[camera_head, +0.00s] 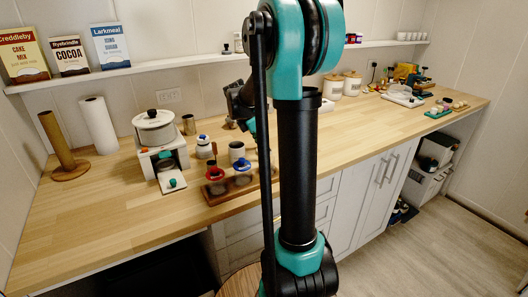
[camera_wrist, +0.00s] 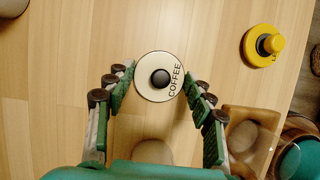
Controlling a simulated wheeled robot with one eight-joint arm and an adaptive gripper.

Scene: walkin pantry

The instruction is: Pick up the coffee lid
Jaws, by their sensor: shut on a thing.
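The coffee lid (camera_wrist: 148,88) is a round cream disc with a dark rim, a black knob and the word COFFEE. It lies between my fingertips in the wrist view, with its face toward the camera. My gripper (camera_wrist: 160,84) is shut on the lid, with green fingers on its left and right sides. What is under the lid is hidden, and I cannot tell how high it is above the wooden counter (camera_wrist: 60,100). In the head view my arm covers the middle of the scene, and I cannot make out the lid there.
A yellow round object (camera_wrist: 263,45) and a brown box (camera_wrist: 250,140) are at the right in the wrist view. In the head view, a pot on a stand (camera_head: 154,130), a paper roll (camera_head: 98,125) and white canisters (camera_head: 351,84) stand on the counter. Its left front is clear.

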